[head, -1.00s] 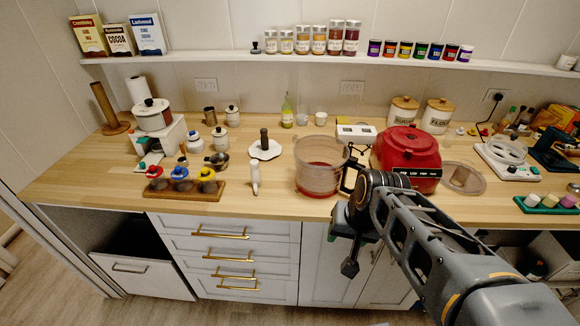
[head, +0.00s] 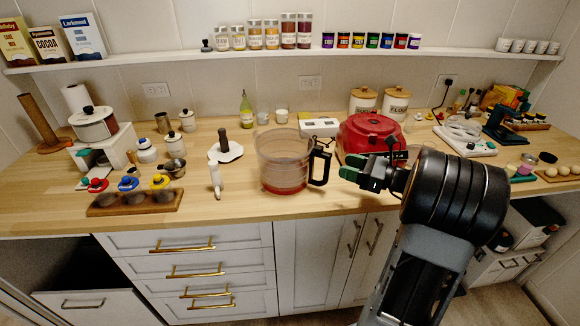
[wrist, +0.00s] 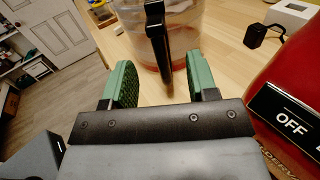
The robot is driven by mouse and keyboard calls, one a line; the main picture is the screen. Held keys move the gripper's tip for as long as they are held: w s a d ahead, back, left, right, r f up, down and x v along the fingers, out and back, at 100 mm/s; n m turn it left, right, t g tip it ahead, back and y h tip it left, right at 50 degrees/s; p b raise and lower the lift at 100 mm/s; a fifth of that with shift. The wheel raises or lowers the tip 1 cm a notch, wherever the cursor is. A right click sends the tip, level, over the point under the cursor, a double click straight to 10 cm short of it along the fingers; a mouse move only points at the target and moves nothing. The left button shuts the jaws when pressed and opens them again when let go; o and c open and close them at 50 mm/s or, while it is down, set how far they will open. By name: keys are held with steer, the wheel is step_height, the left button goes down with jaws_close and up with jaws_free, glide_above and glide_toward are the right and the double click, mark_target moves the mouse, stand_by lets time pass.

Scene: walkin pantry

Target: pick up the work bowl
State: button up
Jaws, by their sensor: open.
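The work bowl (head: 283,165) is a clear tub with a reddish bottom and a black upright handle on its right side. It stands upright on the wooden counter, left of the red appliance. In the wrist view the bowl (wrist: 193,30) is at the top, its black handle (wrist: 157,45) facing me between my fingers but beyond their tips. My gripper (head: 350,175) has green finger pads and is to the right of the handle, apart from it. In the wrist view my gripper (wrist: 160,75) is open and empty.
The red appliance (head: 370,137), marked OFF, stands close right of my gripper; it fills the right side of the wrist view. A white-handled tool (head: 215,178) and a rack of colored-lid jars (head: 135,197) are left of the bowl. Bare counter (head: 235,205) lies in front.

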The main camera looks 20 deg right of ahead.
mark_target(319, 156)
steer(key=shift+p+x, duration=0.35)
steer(key=shift+x, duration=4.2)
steer(key=shift+s+a+f, duration=0.1)
steer(key=shift+c, duration=0.3)
jaws_close()
